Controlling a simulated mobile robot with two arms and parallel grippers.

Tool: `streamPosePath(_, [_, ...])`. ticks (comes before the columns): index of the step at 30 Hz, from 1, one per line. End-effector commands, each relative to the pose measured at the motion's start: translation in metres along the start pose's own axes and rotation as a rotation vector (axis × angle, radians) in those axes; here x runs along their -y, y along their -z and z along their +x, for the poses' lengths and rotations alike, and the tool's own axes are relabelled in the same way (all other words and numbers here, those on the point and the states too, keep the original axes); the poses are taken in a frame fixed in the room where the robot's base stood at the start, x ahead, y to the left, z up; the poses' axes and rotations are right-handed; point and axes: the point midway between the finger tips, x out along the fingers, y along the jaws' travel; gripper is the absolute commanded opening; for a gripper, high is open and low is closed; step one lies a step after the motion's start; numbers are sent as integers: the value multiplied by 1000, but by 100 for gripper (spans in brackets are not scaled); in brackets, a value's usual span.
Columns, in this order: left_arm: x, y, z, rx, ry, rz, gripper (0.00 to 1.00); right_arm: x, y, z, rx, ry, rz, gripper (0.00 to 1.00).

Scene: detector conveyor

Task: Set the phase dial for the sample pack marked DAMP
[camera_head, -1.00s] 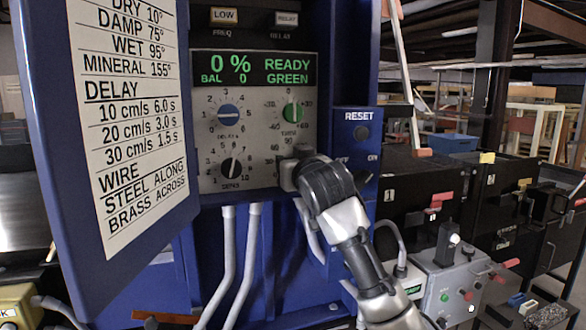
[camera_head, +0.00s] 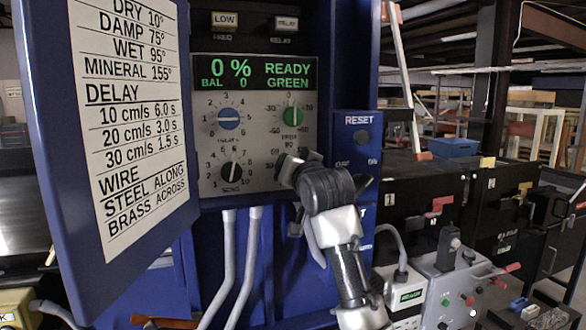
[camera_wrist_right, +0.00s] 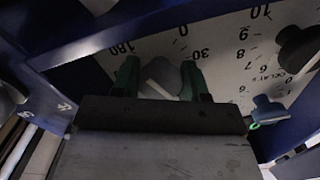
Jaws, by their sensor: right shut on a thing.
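The card (camera_head: 130,110) on the open blue door reads DRY 10°, DAMP 75°, WET 95°, MINERAL 155°. My right gripper (camera_head: 287,170) is at the lower right dial of the panel and hides most of it in the head view. The knob's exact pointer angle cannot be read. My left gripper is out of view.
The panel display (camera_head: 254,75) reads 0%, BAL 0, READY, GREEN. Grey cables (camera_head: 229,260) hang below.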

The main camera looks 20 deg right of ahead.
Motion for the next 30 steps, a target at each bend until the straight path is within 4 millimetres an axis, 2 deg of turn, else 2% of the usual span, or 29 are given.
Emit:
streamPosePath(6, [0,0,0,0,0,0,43,-1,-3,1,8,-2,-1,20])
streamPosePath(7, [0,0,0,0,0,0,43,-1,-3,1,8,-2,-1,46])
streamPosePath(12, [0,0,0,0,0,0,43,-1,-2,0,5,-1,-1,69])
streamPosePath(20, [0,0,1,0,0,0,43,0,-1,-1,1,0,-1,69])
streamPosePath(23, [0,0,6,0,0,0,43,-1,-2,-7,0,0,-1,69])
streamPosePath(26, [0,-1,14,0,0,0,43,-2,-4,-22,-2,1,-1,69])
streamPosePath(30, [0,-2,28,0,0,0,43,-2,-5,-51,-3,2,-1,69])
